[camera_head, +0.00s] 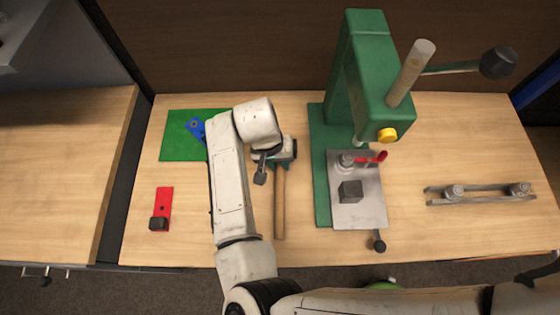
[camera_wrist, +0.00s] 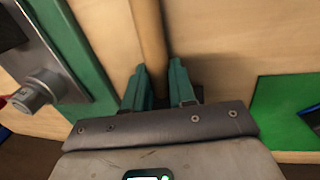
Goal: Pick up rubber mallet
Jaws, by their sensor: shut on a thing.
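The rubber mallet's wooden handle (camera_head: 280,205) lies on the workbench, left of the green press, and points towards the bench's front edge. Its upper end is hidden under my gripper (camera_head: 279,162), so I cannot make out the mallet's head in the head view. In the wrist view the handle (camera_wrist: 149,40) runs up between the two teal fingers of my gripper (camera_wrist: 158,72). The fingers are shut on the mallet, one on each side. I cannot tell whether the mallet is lifted off the bench.
A green press (camera_head: 365,80) with a metal plate (camera_head: 368,212) stands close on the right. A green mat (camera_head: 180,145) with a blue part (camera_head: 196,129) lies to the left, and a red part (camera_head: 164,200) below it. A metal linkage (camera_head: 480,196) lies far right.

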